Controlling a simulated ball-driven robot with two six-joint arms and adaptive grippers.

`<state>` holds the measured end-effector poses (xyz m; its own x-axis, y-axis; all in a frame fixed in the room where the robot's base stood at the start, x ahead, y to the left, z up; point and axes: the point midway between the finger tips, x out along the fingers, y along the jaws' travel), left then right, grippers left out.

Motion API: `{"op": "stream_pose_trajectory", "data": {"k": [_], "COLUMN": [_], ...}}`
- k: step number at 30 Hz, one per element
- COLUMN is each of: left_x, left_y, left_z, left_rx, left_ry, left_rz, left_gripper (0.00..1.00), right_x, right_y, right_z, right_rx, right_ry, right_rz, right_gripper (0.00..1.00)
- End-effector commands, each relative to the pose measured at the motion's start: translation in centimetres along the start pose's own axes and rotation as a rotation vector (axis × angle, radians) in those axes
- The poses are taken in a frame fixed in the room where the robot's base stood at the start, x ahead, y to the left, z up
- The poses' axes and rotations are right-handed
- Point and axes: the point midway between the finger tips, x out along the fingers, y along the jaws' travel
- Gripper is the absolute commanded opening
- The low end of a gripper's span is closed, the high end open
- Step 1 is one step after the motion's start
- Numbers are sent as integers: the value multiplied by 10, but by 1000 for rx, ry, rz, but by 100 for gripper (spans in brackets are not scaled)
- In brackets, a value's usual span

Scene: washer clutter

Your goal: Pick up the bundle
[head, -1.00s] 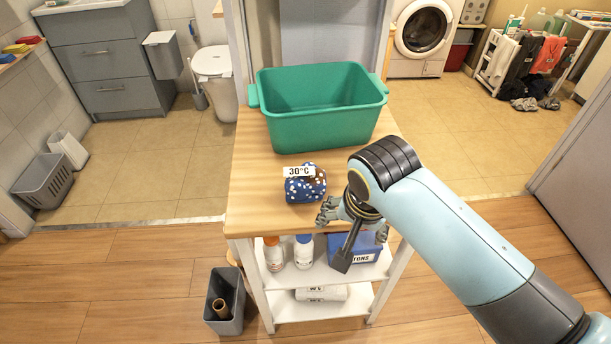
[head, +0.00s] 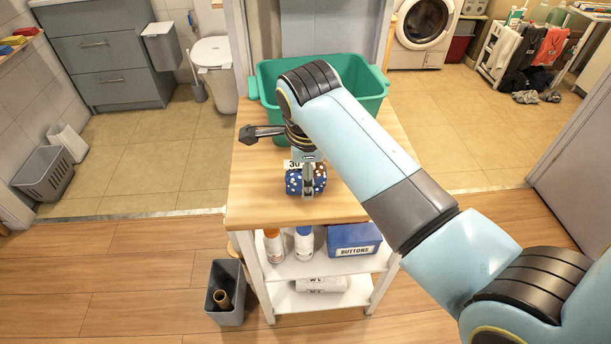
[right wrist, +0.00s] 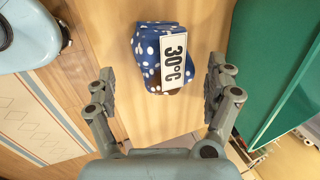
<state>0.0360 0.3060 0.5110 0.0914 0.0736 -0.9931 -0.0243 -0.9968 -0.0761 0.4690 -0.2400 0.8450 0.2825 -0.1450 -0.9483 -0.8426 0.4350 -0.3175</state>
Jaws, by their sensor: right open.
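The bundle (head: 293,184) is blue cloth with white dots and a brown part, and it lies on the wooden table top. It carries a white "30°C" tag, and the bundle also shows in the right wrist view (right wrist: 148,58). My right gripper (head: 307,188) is above the bundle in the head view, partly covering it. In the right wrist view the right gripper (right wrist: 163,90) is open, with one finger on each side of the bundle's line and nothing between the fingertips. The bundle appears just beyond them. My left gripper is not in view.
A green tub (head: 268,84) stands behind the bundle on the table (head: 250,205), partly hidden by my right arm. Bottles (head: 303,243) and a blue "BUTTONS" box (head: 354,240) are on the shelf below. A grey bin (head: 226,290) stands on the floor at left.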

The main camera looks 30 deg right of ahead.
Motion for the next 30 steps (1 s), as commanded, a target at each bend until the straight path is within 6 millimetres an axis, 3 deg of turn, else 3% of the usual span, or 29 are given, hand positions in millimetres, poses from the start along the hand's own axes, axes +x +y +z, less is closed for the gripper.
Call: {"op": "stream_pose_trajectory", "data": {"k": [9,18,30], "left_x": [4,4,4], "left_y": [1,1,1], "left_z": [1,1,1], "left_rx": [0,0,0], "left_ry": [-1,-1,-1], "left_rz": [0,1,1], "left_gripper": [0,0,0], "right_x": [45,50,50], "right_y": [-2,-2,-2], "right_z": [-3,-2,-3], "right_rx": [-2,-1,-2], "right_ry": [1,0,0], "right_rz": [1,0,1], "right_gripper": [87,87,35]}}
